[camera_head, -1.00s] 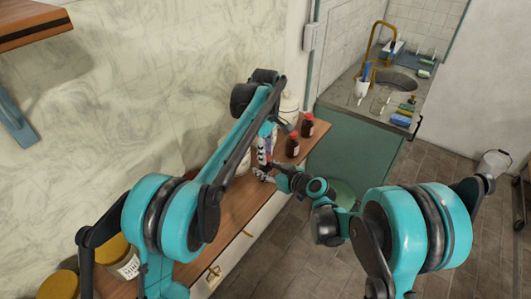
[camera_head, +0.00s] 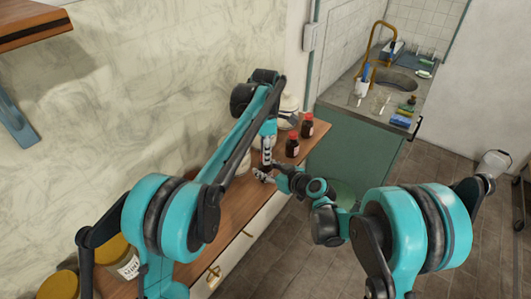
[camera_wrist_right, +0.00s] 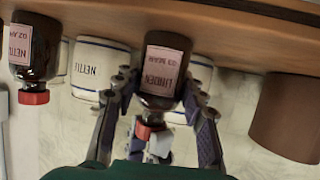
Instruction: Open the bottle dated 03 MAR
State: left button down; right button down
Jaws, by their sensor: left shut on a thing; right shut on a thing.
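In the right wrist view, upside down, a dark brown bottle (camera_wrist_right: 163,72) has a pink label reading LINDEN and what looks like 03 MAR. My right gripper (camera_wrist_right: 156,88) is shut around the bottle, one finger on each side. My left gripper (camera_wrist_right: 158,143) is shut at the bottle's red cap (camera_wrist_right: 146,130), which it partly covers. In the head view, the left gripper (camera_head: 267,163) points down over the counter and the right gripper (camera_head: 264,176) comes in from the right. The held bottle is mostly hidden there.
Two red-capped brown bottles (camera_head: 292,145) (camera_head: 307,126) stand farther along the wooden counter (camera_head: 239,196). The wrist view shows a brown NETTLE bottle (camera_wrist_right: 34,50) and a white NETTLE jar (camera_wrist_right: 98,68) close by. Yellow-lidded jars (camera_head: 118,258) stand near left. A sink (camera_head: 393,80) lies beyond.

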pick_arm(q)
jog(key=shift+r, duration=0.15)
jog(key=shift+r, duration=0.9)
jog(key=shift+r, duration=2)
pick_arm(e)
jog(key=c, duration=0.8)
grip_release()
